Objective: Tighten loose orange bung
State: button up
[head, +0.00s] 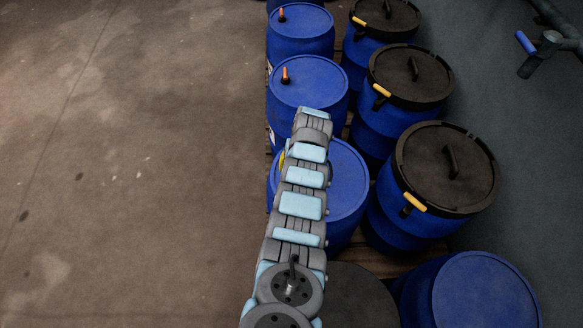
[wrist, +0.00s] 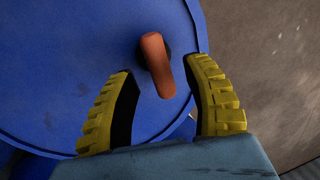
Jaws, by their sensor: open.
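An orange bung (wrist: 157,65) stands up from the lid of a blue drum (wrist: 60,60) in the wrist view, close to the lid's edge. It has a dark round base and looks like a short handle leaning toward the camera. My gripper (wrist: 160,68) is open. Its two yellow-backed fingers are on either side of the bung, with a visible gap on each side. In the head view my arm reaches over a blue drum (head: 347,185) and hides part of its lid, and the fingertips are mostly hidden.
Two blue drums with orange bungs (head: 286,76) (head: 282,14) stand farther back. Black-lidded blue drums with yellow latches (head: 447,165) (head: 411,75) line the right. Another blue drum (head: 485,293) and a dark lid (head: 355,297) are in front. Bare floor (head: 130,160) lies left.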

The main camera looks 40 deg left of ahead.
notch_tip(320, 180, up, 10)
jog(key=w+d, duration=0.1)
jog(key=shift+w+d, duration=0.2)
jog(key=shift+d, duration=0.05)
dwell(0.7)
